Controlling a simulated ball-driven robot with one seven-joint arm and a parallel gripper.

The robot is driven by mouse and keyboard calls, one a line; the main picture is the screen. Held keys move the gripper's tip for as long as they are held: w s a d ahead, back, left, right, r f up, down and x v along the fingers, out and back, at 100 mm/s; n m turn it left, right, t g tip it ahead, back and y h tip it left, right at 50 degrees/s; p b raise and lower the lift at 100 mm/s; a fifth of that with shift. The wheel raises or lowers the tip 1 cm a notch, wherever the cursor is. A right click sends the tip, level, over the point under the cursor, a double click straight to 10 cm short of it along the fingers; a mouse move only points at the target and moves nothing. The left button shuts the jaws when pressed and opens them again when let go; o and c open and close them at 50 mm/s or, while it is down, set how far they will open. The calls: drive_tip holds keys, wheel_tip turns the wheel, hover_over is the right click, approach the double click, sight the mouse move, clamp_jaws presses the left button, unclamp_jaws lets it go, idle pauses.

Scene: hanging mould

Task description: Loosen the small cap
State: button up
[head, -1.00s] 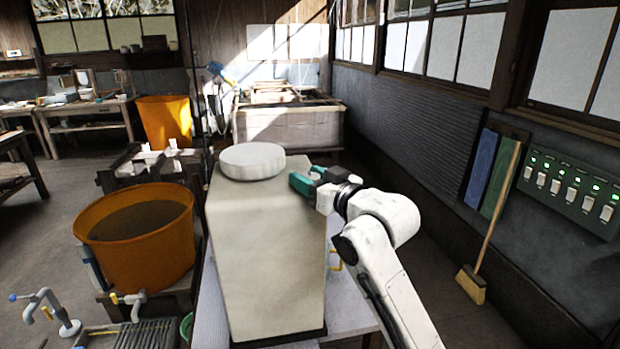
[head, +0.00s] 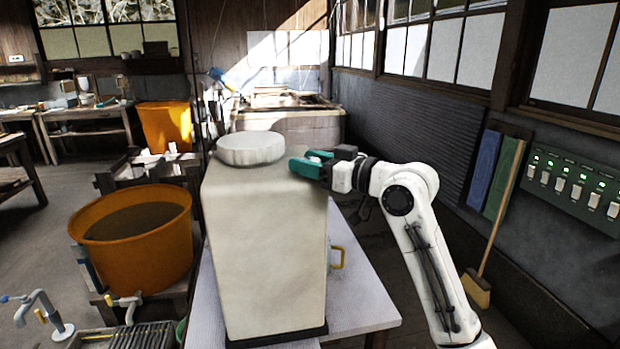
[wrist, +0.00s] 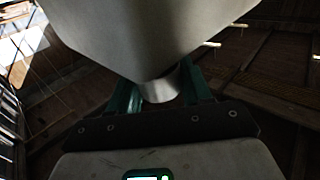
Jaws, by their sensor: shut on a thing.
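A tall pale container (head: 262,245) stands upright with a broad round lid (head: 251,148) on its top. The small cap (wrist: 160,88) is a pale, short cylinder by the container's body in the wrist view. In the head view the small cap (head: 318,154) is mostly hidden by the green fingers at the container's upper right corner. My gripper (head: 309,163) reaches in from the right. In the wrist view its green fingers stand on both sides of the cap, shut on it. I cannot tell whether the cap has turned.
The container stands on a light table (head: 355,295), with free tabletop at its right. An orange tub (head: 135,255) of dark liquid is at the left. A broom (head: 497,210) and a switch panel (head: 572,185) are at the right wall.

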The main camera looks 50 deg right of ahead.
drive_tip(key=y+b, duration=0.1)
drive_tip(key=n+y+b, duration=0.1)
drive_tip(key=n+g+y+b, duration=0.1)
drive_tip(key=shift+f+y, duration=0.25)
drive_tip(key=shift+y, duration=0.05)
drive_tip(key=n+g+y+b, duration=0.2)
drive_tip(key=n+y+b, duration=0.1)
drive_tip(key=shift+r+y, duration=0.1)
drive_tip(key=shift+y, duration=0.2)
drive_tip(key=n+g+y, duration=0.1)
drive_tip(key=g+y, duration=0.1)
drive_tip(key=n+g+y, duration=0.1)
drive_tip(key=n+g, duration=0.1)
drive_tip(key=shift+r+n+y+b, duration=0.2)
drive_tip(key=shift+n+y+b, duration=0.1)
drive_tip(key=shift+y+b, duration=0.1)
drive_tip(key=shift+n+g+y, duration=0.9)
drive_tip(key=shift+n+g, duration=0.3)
drive_tip(key=shift+g, duration=0.6)
drive_tip(key=shift+f+g, duration=0.1)
drive_tip(key=shift+g, duration=0.3)
drive_tip(key=o, duration=1)
drive_tip(key=shift+c, duration=0.2)
drive_tip(key=shift+n, duration=0.3)
